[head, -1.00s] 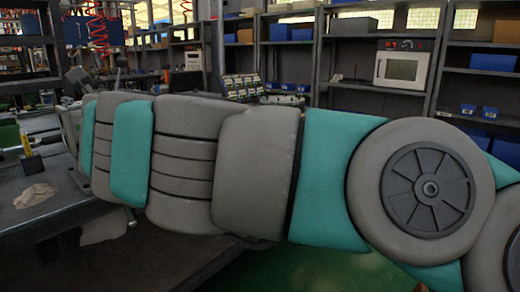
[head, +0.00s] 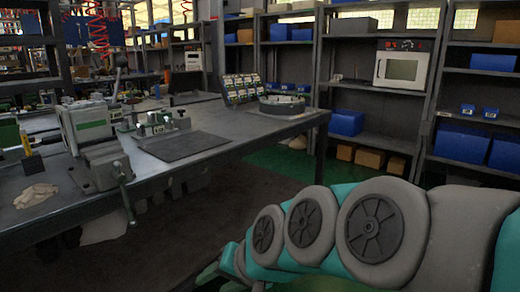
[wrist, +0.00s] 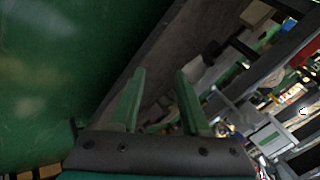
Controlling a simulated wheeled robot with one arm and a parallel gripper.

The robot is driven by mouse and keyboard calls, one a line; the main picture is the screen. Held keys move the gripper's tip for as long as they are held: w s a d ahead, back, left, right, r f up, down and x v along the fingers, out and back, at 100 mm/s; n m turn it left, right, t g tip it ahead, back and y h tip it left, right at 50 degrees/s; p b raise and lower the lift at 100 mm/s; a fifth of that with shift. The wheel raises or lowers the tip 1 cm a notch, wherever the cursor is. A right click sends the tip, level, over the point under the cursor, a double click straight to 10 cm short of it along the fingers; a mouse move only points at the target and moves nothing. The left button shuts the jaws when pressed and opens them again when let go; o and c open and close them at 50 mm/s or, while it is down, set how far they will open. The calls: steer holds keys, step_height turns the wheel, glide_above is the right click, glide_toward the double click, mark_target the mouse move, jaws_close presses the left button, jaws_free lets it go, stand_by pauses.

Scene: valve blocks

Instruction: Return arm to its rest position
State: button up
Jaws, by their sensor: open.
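My arm shows in the head view at the lower right, folded low in front of the workbench (head: 215,135). Its gripper is outside the head view or hidden behind the arm. In the wrist view my gripper (wrist: 158,95) has its two green fingers apart with nothing between them. Beyond the fingers are a dark floor strip and green floor (wrist: 70,70).
A vise holding a green and white block (head: 90,125) stands on the workbench's left part. A dark mat (head: 183,145), a round fixture (head: 282,104) and a cloth (head: 36,195) lie on the bench. Shelves (head: 350,95) with blue bins stand behind. Green floor lies between.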

steer(key=s+d+f+g+h, duration=0.2)
steer(key=s+d+f, duration=0.2)
steer(key=d, duration=0.3)
steer(key=s+d+f+g+h, duration=0.2)
steer(key=s+d+f, duration=0.2)
steer(key=s+d, duration=0.3)
steer(key=s+d+f+n+g+h, duration=0.1)
steer(key=s+d+f+g+h, duration=0.1)
steer(key=s+d+f, duration=0.2)
steer(key=s+d, duration=0.2)
steer(key=d, duration=0.2)
steer(key=shift+d+f+h, duration=0.25)
steer(key=shift+f+h, duration=0.05)
